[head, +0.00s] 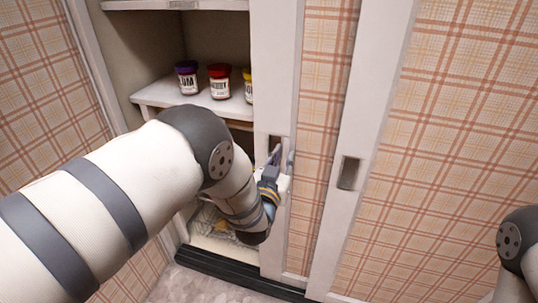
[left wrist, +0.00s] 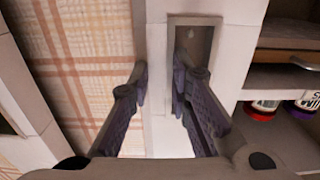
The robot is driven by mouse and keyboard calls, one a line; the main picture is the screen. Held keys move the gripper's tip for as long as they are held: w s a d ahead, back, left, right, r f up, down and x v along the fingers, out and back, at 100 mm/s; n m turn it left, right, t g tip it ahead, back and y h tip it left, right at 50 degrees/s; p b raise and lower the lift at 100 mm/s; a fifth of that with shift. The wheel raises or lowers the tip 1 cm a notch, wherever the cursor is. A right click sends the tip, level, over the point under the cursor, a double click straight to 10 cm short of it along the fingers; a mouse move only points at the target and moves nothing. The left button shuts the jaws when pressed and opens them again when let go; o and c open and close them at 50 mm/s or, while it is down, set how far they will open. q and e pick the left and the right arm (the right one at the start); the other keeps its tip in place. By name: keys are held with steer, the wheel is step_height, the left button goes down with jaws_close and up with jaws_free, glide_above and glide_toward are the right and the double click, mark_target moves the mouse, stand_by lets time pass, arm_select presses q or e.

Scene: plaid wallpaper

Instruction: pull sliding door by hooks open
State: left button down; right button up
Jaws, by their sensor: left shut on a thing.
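A sliding door with a white frame (head: 275,60) and plaid panel (head: 322,90) stands beside the cupboard opening. Its recessed pull (left wrist: 196,45) shows in the left wrist view. My left gripper (head: 281,161) is at this door frame. One finger reaches into the recess and the other lies on the far side of the white strip, which is between the fingers. The exact contact is hard to see. A second sliding door (head: 450,130) at the right has its own recessed pull (head: 348,173). My right gripper is out of view.
The opening at the left shows a shelf (head: 155,93) with a purple-lidded jar (head: 187,78), a red-lidded jar (head: 219,82) and a yellow-lidded jar (head: 248,86). A wire rack (head: 210,222) sits low inside. A dark track (head: 235,272) runs along the floor.

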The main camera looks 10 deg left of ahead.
arm_select(q)
steer(key=shift+s+d+f, duration=0.1)
steer(key=shift+d+f, duration=0.1)
steer(key=shift+d, duration=0.15)
steer(key=c, duration=1.5)
jaws_free()
steer(key=shift+r, duration=0.1)
steer(key=s, duration=0.8)
steer(key=s+a, duration=0.1)
steer(key=s, duration=0.3)
steer(key=shift+c, duration=0.4)
